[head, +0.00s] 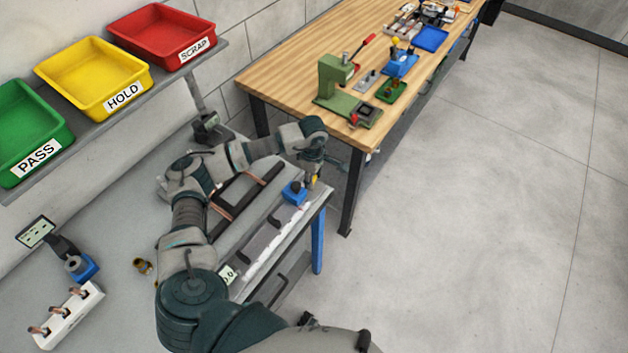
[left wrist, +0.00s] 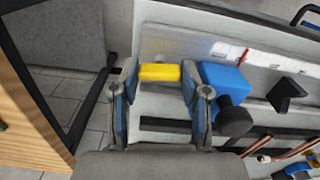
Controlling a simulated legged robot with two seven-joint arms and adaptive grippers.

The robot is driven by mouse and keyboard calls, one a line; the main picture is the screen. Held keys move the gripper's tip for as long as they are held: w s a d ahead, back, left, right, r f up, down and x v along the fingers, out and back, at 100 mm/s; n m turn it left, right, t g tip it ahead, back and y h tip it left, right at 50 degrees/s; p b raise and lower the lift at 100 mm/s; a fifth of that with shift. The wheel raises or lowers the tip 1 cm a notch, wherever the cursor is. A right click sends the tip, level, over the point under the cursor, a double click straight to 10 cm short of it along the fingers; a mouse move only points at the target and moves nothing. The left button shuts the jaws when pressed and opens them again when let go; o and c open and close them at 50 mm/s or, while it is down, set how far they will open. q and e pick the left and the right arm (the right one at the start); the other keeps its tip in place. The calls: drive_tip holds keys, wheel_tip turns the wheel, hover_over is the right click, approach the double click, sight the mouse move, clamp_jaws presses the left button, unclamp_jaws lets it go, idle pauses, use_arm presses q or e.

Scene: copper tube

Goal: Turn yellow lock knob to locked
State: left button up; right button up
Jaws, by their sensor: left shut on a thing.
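The yellow lock knob (left wrist: 160,72) is a short yellow bar lying crosswise between the fingertips of my left gripper (left wrist: 159,80) in the left wrist view. The fingers are shut on it, one at each end. The blue block (left wrist: 222,80) stands just to the right of the right finger and has a black round knob (left wrist: 234,121) on it. In the head view my left gripper (head: 316,168) is at the far right end of the grey bench, over a small yellow patch of the knob (head: 314,181) beside the blue block (head: 294,192). My right gripper is not in view.
The grey bench (head: 120,225) carries a copper tube (head: 222,211), dark rails and a white holder (head: 68,317) with copper pieces. Green, yellow and red bins (head: 163,37) sit on a wall shelf. A wooden table (head: 300,60) with a green press stands behind. The floor at right is clear.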

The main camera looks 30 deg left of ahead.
use_arm(q)
drive_tip(key=shift+a+m+b, duration=0.1)
drive_tip(key=shift+m+b, duration=0.25)
drive_tip(key=shift+m, duration=0.25)
use_arm(e)
drive_tip(key=shift+a+f, duration=0.1)
drive_tip(key=shift+f, duration=0.4)
use_arm(q)
drive_tip(key=shift+r, duration=0.1)
use_arm(e)
drive_tip(key=shift+w+a+r, duration=0.1)
drive_tip(key=shift+w+a, duration=0.05)
drive_tip(key=shift+w, duration=0.35)
drive_tip(key=shift+w+a+r, duration=0.1)
drive_tip(key=shift+w+a, duration=0.05)
drive_tip(key=shift+w, duration=0.35)
use_arm(q)
drive_tip(key=shift+w, duration=0.1)
use_arm(e)
drive_tip(key=shift+s, duration=0.2)
use_arm(q)
drive_tip(key=o, duration=0.9)
drive_tip(key=shift+o, duration=1.2)
drive_tip(key=shift+a, duration=0.1)
use_arm(e)
drive_tip(key=shift+s+d, duration=0.1)
drive_tip(key=shift+s, duration=0.1)
use_arm(q)
drive_tip(key=shift+r, duration=3.85)
